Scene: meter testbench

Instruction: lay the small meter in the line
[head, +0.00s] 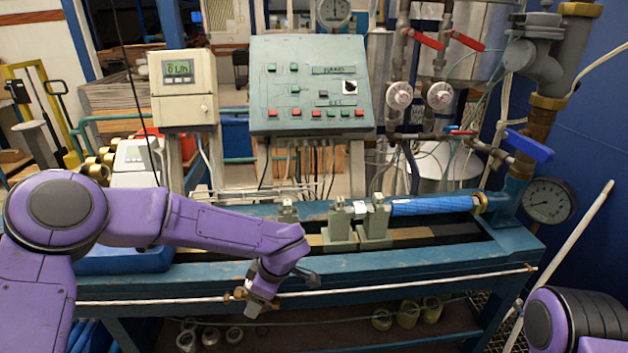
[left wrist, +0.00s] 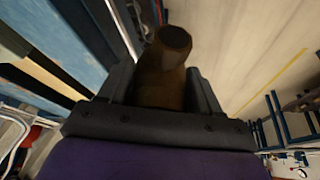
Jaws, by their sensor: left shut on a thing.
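My left gripper (head: 262,300) is in front of the bench's front rail, low and left of the clamps. It is shut on a brown, brass-coloured tubular piece (left wrist: 165,70), which sits between both fingers in the left wrist view with a round end showing. In the head view brown ends of it show beside the fingers (head: 240,293); whether it is the small meter I cannot tell for sure. The line on the bench holds grey clamp blocks (head: 340,225) and a blue pipe (head: 430,205) at its right. My right gripper is out of view.
A thin rod (head: 400,287) runs along the bench front (head: 480,257). A control panel (head: 310,85) and a display box (head: 185,88) stand behind. A gauge (head: 549,202) and a blue-handled valve (head: 528,146) are at the right. Several round fittings lie below the bench.

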